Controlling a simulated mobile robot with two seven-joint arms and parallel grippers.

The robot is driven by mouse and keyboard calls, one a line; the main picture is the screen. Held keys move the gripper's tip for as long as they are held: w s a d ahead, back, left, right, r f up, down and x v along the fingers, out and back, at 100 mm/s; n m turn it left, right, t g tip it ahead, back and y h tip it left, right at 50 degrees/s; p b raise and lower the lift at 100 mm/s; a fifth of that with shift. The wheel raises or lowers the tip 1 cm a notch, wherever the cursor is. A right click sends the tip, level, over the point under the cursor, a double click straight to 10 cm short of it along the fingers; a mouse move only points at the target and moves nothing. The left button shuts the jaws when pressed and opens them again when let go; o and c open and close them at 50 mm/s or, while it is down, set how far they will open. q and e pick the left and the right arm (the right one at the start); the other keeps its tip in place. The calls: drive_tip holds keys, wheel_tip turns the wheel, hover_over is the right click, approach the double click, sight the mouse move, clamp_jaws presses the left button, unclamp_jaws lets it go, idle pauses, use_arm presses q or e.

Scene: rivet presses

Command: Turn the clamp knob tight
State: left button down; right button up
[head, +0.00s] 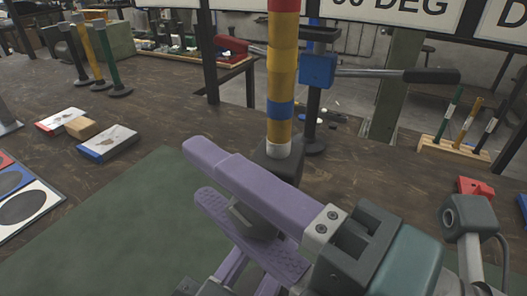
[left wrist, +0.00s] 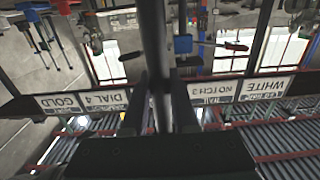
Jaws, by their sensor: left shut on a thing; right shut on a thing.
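My right gripper (head: 203,174), with purple fingers, comes in from the lower right in the head view. It is shut on a small grey piece (head: 243,213), mostly hidden between the fingers; I cannot tell if this is the clamp knob. A banded red, yellow and blue post (head: 281,75) on a dark block (head: 273,162) stands just behind the upper finger. In the left wrist view, my left gripper (left wrist: 160,88) has dark fingers shut on a dark bar (left wrist: 154,35). My left gripper does not show in the head view.
A blue block (head: 318,70) on a dark post carries a lever with a black grip (head: 432,76). A grey-headed fixture (head: 467,215) stands at right. Boxes (head: 108,142) and coloured-handled tools (head: 105,55) are at left. The green mat (head: 110,230) is clear.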

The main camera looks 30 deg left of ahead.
clamp_jaws()
drive_tip(key=m+t+y, duration=0.1)
drive_tip(key=y, duration=0.1)
drive_tip(key=r+m+t+y, duration=0.1)
drive_tip(key=y, duration=0.1)
drive_tip(key=shift+d+r+m+t+y, duration=0.1)
drive_tip(key=shift+d+m+t+y, duration=0.05)
drive_tip(key=shift+m+t+y, duration=0.2)
drive_tip(key=o, duration=0.7)
unclamp_jaws()
